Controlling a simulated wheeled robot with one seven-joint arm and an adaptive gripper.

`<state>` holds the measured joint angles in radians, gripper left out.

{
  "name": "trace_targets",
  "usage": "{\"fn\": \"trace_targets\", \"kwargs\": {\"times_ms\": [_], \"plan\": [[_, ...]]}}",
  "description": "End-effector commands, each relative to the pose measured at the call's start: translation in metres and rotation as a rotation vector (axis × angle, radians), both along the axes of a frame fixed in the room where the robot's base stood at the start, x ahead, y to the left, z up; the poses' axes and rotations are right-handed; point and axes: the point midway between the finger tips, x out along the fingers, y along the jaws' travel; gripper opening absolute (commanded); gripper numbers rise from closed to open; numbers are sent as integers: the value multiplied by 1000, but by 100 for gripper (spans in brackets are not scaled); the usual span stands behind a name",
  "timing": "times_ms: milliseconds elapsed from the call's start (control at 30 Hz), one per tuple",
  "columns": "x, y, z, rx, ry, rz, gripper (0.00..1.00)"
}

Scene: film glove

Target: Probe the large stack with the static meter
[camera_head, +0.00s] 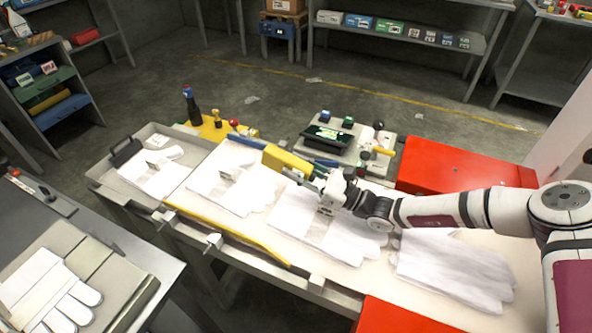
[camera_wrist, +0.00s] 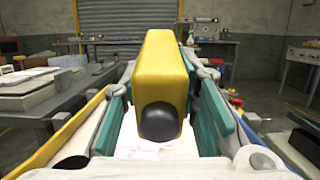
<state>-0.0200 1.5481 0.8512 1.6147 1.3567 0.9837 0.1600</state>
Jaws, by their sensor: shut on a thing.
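My gripper (camera_head: 312,177) is shut on the yellow static meter (camera_head: 286,160), above the glove bench. In the wrist view the meter (camera_wrist: 162,75) sits between teal finger pads, its black rounded end (camera_wrist: 158,121) facing the camera. White glove stacks lie in a row on the bench: a small one (camera_head: 150,180) at the left, one (camera_head: 228,192) left of my gripper, a big one (camera_head: 315,232) under and in front of my wrist, and another big one (camera_head: 455,270) at the right below my arm. I cannot tell whether the meter touches anything.
A yellow bar (camera_head: 235,240) runs along the bench's front edge. A grey tray with a dark display (camera_head: 326,138) stands behind my gripper. A red box (camera_head: 455,172) is behind my arm. A side table (camera_head: 120,262) is at the left.

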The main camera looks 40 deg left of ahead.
Motion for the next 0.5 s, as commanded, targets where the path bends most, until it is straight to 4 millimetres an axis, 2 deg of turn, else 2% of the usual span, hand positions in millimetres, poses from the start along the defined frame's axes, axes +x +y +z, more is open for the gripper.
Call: {"fn": "trace_targets", "kwargs": {"times_ms": [500], "plan": [[-1, 0, 50, 2, -3, -1, 0]]}}
